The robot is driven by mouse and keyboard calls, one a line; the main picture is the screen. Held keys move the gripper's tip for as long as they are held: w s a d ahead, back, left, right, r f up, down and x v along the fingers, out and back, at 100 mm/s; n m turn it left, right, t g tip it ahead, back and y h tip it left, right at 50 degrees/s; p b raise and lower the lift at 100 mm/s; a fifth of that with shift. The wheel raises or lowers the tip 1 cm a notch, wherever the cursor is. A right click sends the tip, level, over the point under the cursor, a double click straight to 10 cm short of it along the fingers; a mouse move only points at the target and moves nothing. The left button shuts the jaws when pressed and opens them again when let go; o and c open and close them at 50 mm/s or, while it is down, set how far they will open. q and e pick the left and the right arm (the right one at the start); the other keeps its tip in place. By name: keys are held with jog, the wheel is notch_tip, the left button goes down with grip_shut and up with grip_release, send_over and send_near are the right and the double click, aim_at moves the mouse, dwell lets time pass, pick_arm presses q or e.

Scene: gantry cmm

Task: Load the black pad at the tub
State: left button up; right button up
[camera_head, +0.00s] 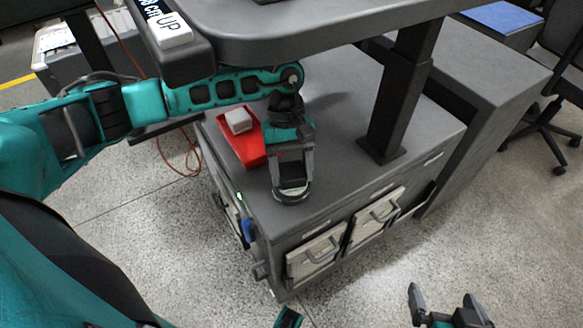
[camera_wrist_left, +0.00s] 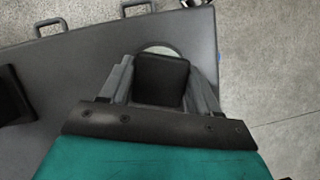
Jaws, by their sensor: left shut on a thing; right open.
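My left gripper (camera_head: 292,182) is low over the front edge of the grey cabinet top and points down. In the left wrist view a black pad (camera_wrist_left: 161,79) sits between its two fingers, which are shut on it. A pale round disc (camera_wrist_left: 158,50) shows partly from under the pad; whether the pad touches it I cannot tell. The red tub (camera_head: 252,152) stands on the cabinet top just left of and behind this gripper, with a grey block (camera_head: 238,120) in it. My right gripper (camera_head: 446,312) is open and empty at the bottom right, away from the cabinet.
The grey cabinet top (camera_head: 345,160) has free room right of the left gripper, up to a dark post (camera_head: 396,100). The post carries a raised grey shelf (camera_head: 320,35) above my left arm. Drawers with handles (camera_head: 318,254) face the front. An office chair stands far right.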

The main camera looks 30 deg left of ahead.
aim_at(291, 171)
pick_arm(q)
jog(key=shift+s+f, duration=0.1)
jog(key=shift+s, duration=0.05)
jog(key=shift+r+p, duration=1.8)
jog(key=shift+r, duration=1.75)
